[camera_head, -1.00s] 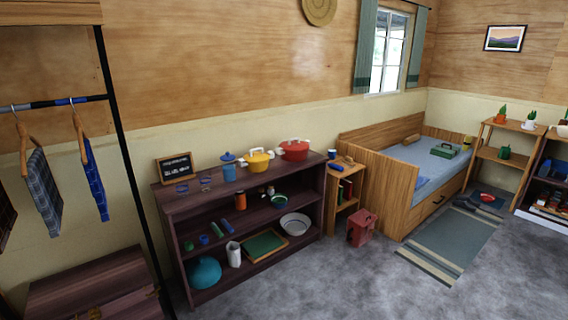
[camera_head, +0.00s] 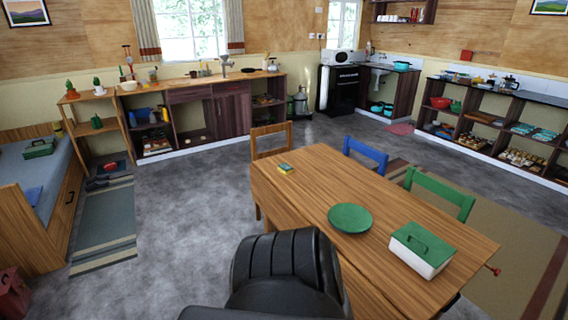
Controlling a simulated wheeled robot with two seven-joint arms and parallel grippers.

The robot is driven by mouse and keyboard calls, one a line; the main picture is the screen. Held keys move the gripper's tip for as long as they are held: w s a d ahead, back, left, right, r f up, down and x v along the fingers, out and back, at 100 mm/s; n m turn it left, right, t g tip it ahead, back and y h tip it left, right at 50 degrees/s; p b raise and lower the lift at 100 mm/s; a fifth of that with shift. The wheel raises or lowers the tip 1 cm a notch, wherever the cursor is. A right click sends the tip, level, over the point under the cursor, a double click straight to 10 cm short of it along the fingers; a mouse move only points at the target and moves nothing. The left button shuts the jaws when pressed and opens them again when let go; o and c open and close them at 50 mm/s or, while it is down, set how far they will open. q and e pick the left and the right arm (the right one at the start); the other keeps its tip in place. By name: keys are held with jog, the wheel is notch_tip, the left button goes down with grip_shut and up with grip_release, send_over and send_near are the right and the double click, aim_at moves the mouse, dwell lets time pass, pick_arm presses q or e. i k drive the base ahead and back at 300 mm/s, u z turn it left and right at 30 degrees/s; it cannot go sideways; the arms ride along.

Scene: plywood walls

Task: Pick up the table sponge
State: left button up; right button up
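The table sponge (camera_head: 285,168) is a small yellow block with a blue-green top. It lies near the far left corner of the wooden table (camera_head: 318,186), clear of the other things on it. Neither of my grippers shows in the head view, so I cannot see whether they are open or shut.
A green plate (camera_head: 350,218) and a white box with a green lid (camera_head: 422,248) are on the table. A black chair (camera_head: 285,268) stands at the near side. Brown (camera_head: 270,139), blue (camera_head: 365,155) and green (camera_head: 440,190) chairs stand around it. Grey floor is open to the left.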

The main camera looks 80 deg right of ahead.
aim_at(285, 168)
jog(key=z, duration=2.35)
jog(key=i, duration=1.65)
